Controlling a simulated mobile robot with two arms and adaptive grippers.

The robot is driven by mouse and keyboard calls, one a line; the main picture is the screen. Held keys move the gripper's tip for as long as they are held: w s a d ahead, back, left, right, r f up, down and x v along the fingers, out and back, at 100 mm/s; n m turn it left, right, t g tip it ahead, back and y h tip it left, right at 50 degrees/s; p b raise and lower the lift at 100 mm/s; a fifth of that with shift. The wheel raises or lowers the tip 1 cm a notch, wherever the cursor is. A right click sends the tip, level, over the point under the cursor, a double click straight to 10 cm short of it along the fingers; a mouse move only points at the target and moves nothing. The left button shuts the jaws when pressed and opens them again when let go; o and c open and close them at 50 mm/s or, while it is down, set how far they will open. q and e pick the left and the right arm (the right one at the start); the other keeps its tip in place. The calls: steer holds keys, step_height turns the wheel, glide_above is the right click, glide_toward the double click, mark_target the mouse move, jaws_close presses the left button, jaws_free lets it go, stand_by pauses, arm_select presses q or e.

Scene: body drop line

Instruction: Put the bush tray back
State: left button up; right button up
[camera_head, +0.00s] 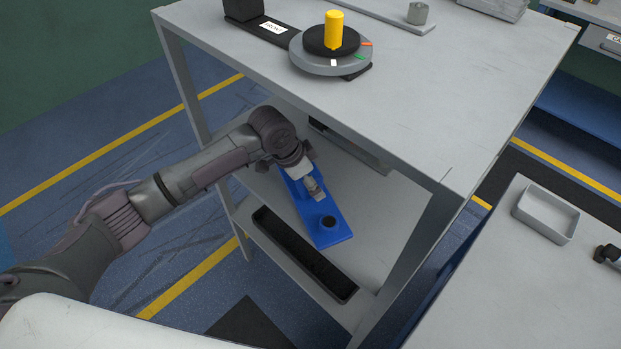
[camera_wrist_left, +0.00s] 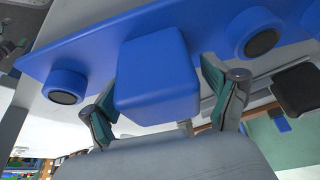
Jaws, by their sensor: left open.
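The blue bush tray (camera_head: 336,239) lies on the shelf under the grey bench top, with a dark round opening showing near its front end. My left gripper (camera_head: 313,187) is over the tray's middle. In the left wrist view the tray (camera_wrist_left: 205,28) shows a blue block-shaped grip (camera_wrist_left: 157,75) at its middle and a round blue bush with a dark centre on each side. My left gripper's open fingers (camera_wrist_left: 165,85) stand on either side of the block; I cannot tell whether they touch it. My right gripper is not in view.
A long black open bin (camera_head: 303,257) sits along the shelf's front, left of the tray. The bench top (camera_head: 425,95) is above, with a round fixture (camera_head: 330,60) holding a yellow cylinder. A bench leg (camera_head: 425,225) stands right of the tray. A grey bin (camera_head: 546,214) is on the right table.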

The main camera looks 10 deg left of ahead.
arm_select(q)
steer(key=v, duration=0.7)
steer(key=shift+s+a+r+b, duration=0.1)
steer(key=shift+a+r+b, duration=0.05)
steer(key=shift+r+b, duration=0.25)
steer(key=shift+f, duration=0.1)
